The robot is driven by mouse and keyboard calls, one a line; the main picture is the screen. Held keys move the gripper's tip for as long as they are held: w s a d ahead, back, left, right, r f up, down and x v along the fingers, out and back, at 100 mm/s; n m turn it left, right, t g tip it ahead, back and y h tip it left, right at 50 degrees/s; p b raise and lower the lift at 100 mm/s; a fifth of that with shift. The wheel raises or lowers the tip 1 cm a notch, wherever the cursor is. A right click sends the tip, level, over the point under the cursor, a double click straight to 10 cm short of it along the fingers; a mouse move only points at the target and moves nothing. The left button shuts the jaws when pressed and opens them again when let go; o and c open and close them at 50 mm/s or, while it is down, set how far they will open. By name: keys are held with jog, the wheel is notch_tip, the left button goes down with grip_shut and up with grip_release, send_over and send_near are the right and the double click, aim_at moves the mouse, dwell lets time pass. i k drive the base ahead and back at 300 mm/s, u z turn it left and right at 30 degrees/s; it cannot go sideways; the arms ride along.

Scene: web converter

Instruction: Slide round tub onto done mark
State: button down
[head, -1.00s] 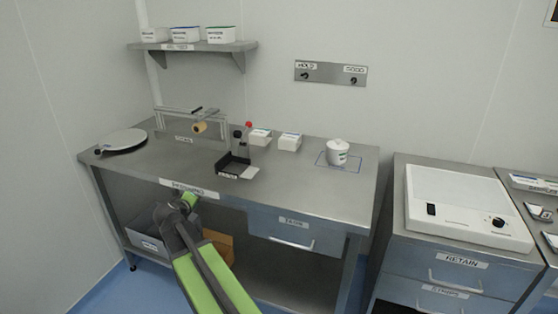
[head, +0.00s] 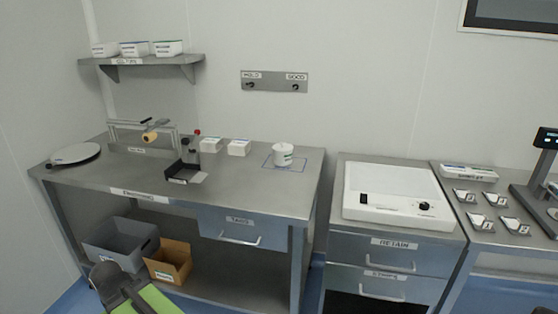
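The round tub (head: 283,154), white with a lid and a small dark-green label, stands upright on the steel bench. A thin blue outlined rectangle (head: 298,162) is drawn on the bench around the tub's base. The tub appears to stand within the outline, toward its back part; I cannot read any label on this mark. My arm's dark joint and green link show at the lower left, well below the bench top and far from the tub. My gripper's fingers do not show.
Two white boxes (head: 239,147) stand left of the tub, with a black tray (head: 183,171) of bottles nearer the left. A round plate (head: 76,153) lies far left. A white device (head: 391,194) sits on the cabinet at right. The bench front is clear near the tub.

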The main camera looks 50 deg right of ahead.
aim_at(280, 159)
jog(key=k, duration=0.85)
jog(key=u, duration=0.25)
jog(key=i, duration=2.3)
jog(key=z, duration=0.8)
